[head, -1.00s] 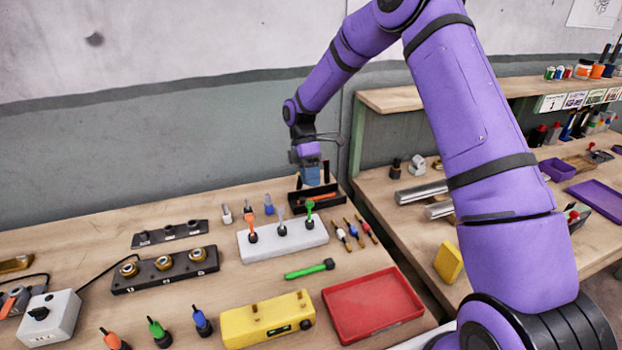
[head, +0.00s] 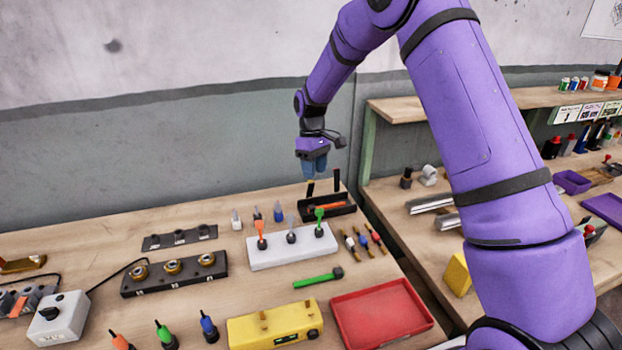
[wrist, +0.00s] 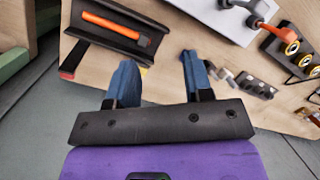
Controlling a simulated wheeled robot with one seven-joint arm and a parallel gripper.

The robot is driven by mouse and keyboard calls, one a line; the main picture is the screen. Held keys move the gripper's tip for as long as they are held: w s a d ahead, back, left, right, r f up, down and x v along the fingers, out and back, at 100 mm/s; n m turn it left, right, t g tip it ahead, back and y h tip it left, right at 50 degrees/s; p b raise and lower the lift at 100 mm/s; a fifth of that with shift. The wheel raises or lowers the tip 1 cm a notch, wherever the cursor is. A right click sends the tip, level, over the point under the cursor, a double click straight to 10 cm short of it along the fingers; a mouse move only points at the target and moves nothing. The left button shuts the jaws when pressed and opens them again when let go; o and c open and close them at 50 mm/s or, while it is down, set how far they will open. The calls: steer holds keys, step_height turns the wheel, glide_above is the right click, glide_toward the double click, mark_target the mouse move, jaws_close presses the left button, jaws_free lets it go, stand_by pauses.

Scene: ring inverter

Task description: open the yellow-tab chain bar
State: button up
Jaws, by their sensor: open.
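I cannot make out a chain bar with a yellow tab in either view. My gripper (head: 314,168) is open and empty above the back of the bench, over the dark tray (head: 335,212). In the wrist view my two blue fingers (wrist: 158,68) stand well apart with nothing between them. The same dark tray (wrist: 85,38) with an orange bar (wrist: 110,24) lies beyond the left finger there. A dark bar with brass rings (head: 172,277) lies left of the middle of the bench, away from my gripper.
A white block (head: 290,257) holds orange, grey and green upright pieces. A yellow box (head: 273,330) and a red tray (head: 381,311) stand at the front. A grey switch box (head: 60,318) with cables is left. A second bench with a shelf (head: 405,112) stands right.

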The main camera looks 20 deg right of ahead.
mark_target(310, 189)
steer(key=w+r+m+t, duration=0.3)
steer(key=w+r+m, duration=0.1)
steer(key=m, duration=0.3)
steer(key=f, duration=1)
steer(key=shift+w+d+f, duration=0.1)
steer(key=shift+w+f, duration=0.1)
steer(key=shift+w, duration=0.05)
jaws_close()
